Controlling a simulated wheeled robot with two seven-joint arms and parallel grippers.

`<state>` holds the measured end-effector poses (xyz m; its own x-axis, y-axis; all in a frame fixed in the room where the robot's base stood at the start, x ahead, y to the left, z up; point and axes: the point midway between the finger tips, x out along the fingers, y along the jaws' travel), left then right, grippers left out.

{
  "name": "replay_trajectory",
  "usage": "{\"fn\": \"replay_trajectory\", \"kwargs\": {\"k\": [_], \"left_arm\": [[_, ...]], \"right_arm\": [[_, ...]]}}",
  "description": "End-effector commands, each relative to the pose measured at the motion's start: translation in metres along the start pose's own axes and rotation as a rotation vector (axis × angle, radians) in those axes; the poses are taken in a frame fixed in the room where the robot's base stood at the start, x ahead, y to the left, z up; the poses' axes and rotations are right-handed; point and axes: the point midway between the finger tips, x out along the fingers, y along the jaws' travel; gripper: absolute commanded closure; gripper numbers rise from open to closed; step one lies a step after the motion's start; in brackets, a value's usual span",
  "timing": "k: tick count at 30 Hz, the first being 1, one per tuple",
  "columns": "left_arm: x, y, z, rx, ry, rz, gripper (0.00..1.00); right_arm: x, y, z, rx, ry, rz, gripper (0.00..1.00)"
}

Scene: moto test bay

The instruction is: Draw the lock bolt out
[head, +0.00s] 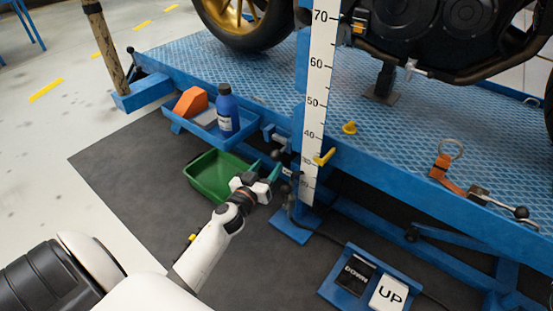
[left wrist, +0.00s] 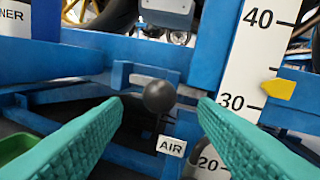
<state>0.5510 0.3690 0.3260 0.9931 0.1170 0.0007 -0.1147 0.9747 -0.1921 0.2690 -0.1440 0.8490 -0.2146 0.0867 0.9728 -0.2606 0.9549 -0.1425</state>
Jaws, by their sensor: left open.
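A black ball knob (head: 275,155), which looks like the end of the lock bolt, sits on the blue lift frame left of the white height scale (head: 317,90). In the left wrist view the ball knob (left wrist: 159,96) shows between my two teal fingers, just past their tips. My left gripper (head: 277,177) is open and empty, close in front of the frame. I cannot tell whether the fingers reach around the knob. A small AIR label (left wrist: 171,145) is just below the knob. My right gripper is out of view.
A green tray (head: 198,190) lies left of my gripper. A blue shelf (head: 177,118) above it holds a blue bottle (head: 228,110) and an orange block. A yellow pointer (head: 325,157) sticks out by the scale. The DOWN/UP pedal (head: 341,291) stands at lower right.

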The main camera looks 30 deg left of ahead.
Motion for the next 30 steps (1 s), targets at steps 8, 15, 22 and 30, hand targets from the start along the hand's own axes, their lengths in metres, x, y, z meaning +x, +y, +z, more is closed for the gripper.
{"fn": "replay_trajectory", "kwargs": {"k": [8, 15, 22, 30], "left_arm": [[0.048, 0.000, -0.002, 0.001, -0.001, -0.001, 0.46], [0.061, 0.000, 0.000, 0.001, 0.001, 0.001, 0.46], [0.061, 0.000, 0.000, 0.000, 0.001, 0.001, 0.46], [0.061, 0.000, 0.000, 0.000, 0.001, 0.001, 0.91]], "right_arm": [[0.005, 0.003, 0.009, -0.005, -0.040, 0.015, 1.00], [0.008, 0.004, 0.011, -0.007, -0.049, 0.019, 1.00], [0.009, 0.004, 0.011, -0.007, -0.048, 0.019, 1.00], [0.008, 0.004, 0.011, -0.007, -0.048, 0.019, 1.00]]}}
